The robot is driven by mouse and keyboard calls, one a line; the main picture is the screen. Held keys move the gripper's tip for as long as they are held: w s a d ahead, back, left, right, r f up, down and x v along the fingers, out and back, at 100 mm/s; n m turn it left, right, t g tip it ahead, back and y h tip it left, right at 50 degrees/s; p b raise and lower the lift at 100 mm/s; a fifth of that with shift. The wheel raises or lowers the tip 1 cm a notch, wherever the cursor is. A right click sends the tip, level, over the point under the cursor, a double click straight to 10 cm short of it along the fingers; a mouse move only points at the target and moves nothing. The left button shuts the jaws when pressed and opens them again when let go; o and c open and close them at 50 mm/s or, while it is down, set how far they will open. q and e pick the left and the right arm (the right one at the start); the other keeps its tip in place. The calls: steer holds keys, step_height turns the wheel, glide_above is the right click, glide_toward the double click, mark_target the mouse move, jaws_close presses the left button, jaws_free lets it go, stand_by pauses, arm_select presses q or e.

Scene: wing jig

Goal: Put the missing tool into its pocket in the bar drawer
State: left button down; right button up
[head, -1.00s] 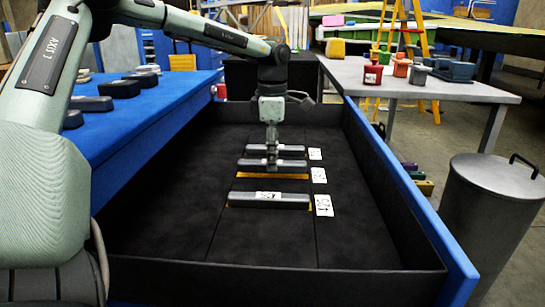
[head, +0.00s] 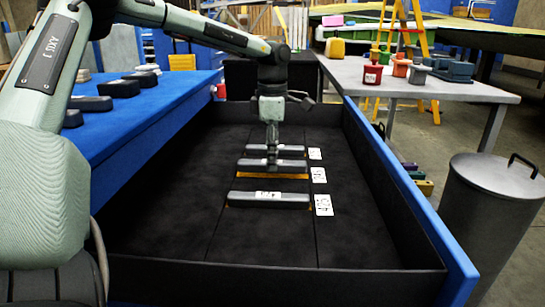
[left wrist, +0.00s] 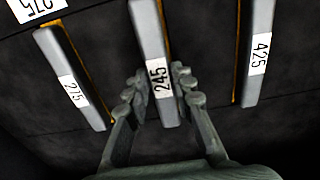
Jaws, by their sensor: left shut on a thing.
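An orange pocket strip (head: 270,176) shows along the near side of the held bar; whether the bar is seated or slightly raised is unclear. A bar marked 275 (left wrist: 65,60) lies on the far side, and a bar marked 425 (head: 268,200) lies on the near side, also edged in orange. My right gripper is out of view.
White number cards (head: 324,205) lie right of the bars. The drawer's walls (head: 400,215) surround them. A blue bench (head: 130,125) with dark items is left; a grey table (head: 440,88) and bin (head: 490,220) are right. The drawer's front floor is clear.

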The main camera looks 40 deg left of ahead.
arm_select(q)
steer(key=shift+f+b, duration=0.35)
steer(key=shift+f, duration=0.1)
stand_by(0.3)
steer(key=c, duration=1.3)
jaws_free()
steer(key=shift+o, duration=0.5)
step_height(320, 180, up, 12)
